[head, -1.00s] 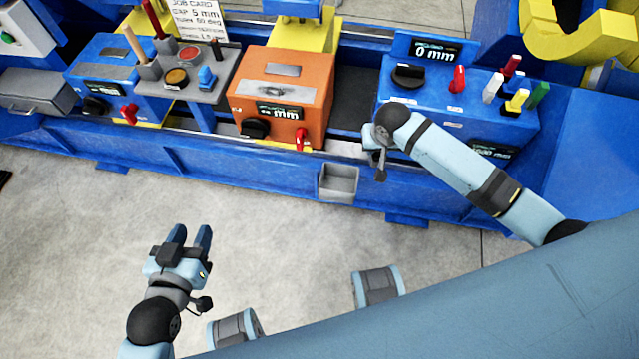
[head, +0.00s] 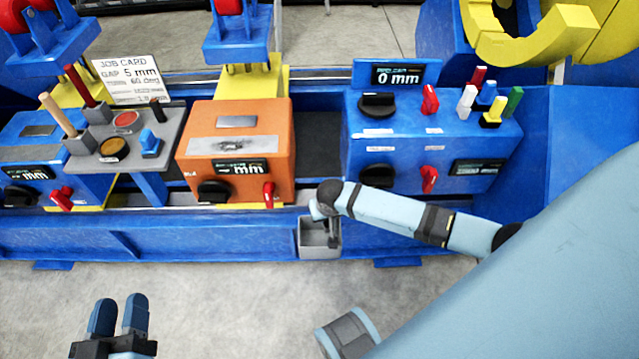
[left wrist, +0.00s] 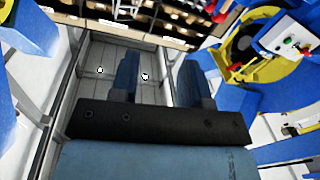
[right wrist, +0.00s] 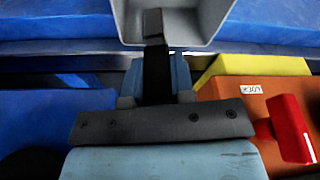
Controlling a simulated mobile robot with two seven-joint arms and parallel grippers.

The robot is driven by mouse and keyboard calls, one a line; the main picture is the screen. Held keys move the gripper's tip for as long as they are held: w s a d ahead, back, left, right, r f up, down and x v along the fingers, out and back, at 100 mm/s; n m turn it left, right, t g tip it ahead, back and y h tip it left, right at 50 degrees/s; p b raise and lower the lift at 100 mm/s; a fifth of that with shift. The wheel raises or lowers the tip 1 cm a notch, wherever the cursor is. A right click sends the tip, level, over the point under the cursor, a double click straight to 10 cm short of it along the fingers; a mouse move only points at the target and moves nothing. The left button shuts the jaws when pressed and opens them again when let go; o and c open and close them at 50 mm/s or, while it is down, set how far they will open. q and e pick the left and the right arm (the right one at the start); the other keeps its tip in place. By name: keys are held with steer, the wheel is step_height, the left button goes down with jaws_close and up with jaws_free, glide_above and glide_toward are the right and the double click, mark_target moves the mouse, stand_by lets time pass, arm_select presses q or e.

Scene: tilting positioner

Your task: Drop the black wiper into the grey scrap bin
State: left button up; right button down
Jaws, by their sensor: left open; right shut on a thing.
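The black wiper (right wrist: 155,60) is a dark, narrow piece between the fingers of my right gripper (right wrist: 157,78), which is shut on it. In the head view my right gripper (head: 322,214) is at the upper rim of the grey scrap bin (head: 308,250), and a dark end (head: 333,238) shows over the bin's opening. In the right wrist view the wiper's tip overlaps the opening of the bin (right wrist: 205,18); I cannot tell how deep it reaches. My left gripper (head: 119,312) is open and empty, low at the left.
The bin hangs on the front of the blue bench (head: 210,238). Behind it stand an orange unit (head: 280,130) with a red lever (head: 268,194) and a blue 0 mm unit (head: 400,145). A grey tool stand (head: 85,160) is at left. The floor in front is clear.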

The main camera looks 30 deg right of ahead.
steer(key=shift+f+b, duration=0.6)
steer(key=shift+f, duration=0.2)
steer(key=shift+f+b, duration=0.65)
steer(key=shift+b, duration=0.15)
steer(key=shift+f+b, duration=0.7)
steer(key=shift+b, duration=0.15)
arm_select(q)
steer(key=shift+d+h, duration=0.8)
arm_select(e)
steer(key=c, duration=0.9)
jaws_free()
